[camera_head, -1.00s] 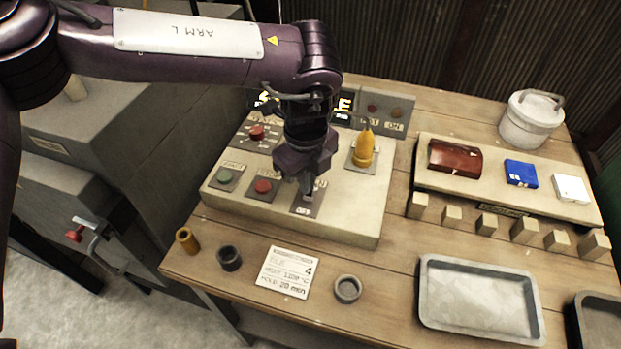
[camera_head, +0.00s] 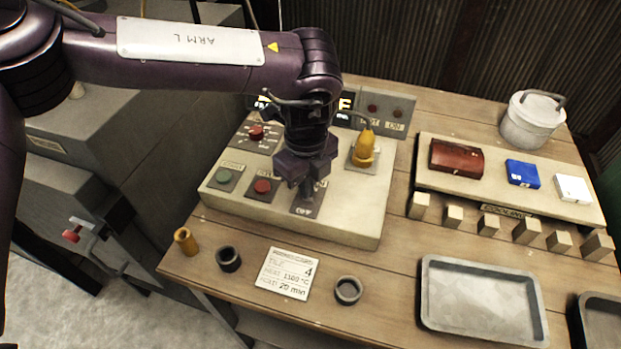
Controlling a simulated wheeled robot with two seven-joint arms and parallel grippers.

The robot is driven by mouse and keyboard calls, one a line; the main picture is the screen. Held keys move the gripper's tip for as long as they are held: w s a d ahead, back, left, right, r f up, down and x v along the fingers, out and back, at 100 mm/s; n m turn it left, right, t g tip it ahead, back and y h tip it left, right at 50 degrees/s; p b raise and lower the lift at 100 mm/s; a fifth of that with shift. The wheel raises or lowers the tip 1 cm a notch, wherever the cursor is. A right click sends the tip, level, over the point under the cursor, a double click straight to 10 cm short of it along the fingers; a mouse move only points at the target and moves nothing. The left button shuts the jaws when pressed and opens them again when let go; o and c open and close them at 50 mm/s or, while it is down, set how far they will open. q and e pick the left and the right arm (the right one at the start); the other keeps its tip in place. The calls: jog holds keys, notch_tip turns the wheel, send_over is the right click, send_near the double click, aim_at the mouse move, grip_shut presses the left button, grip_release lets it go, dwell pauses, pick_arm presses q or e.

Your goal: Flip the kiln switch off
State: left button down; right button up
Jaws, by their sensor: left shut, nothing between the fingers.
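The kiln switch plate (camera_head: 304,209), marked "OFF" at its near edge, sits on the sloped control panel (camera_head: 345,222). My left gripper (camera_head: 306,194) is shut and empty, pointing down right at this plate. The gripper hides the switch lever and most of the plate, so I cannot tell the lever's position or whether the fingers touch it. My right gripper is not in view.
Beside the switch are a red button (camera_head: 262,187), a green button (camera_head: 224,176) and a yellow lever (camera_head: 364,150). A card (camera_head: 287,273) and dark rings lie in front. A grey tray (camera_head: 425,290) is at right.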

pick_arm(q)
jog(key=shift+s+f, duration=0.1)
jog(key=shift+f, duration=0.2)
jog(key=shift+r, duration=0.1)
jog(key=shift+r+p, duration=0.7)
jog(key=shift+r, duration=0.15)
notch_tip(320, 180, up, 5)
jog(key=p, duration=0.3)
jog(key=shift+p, duration=0.35)
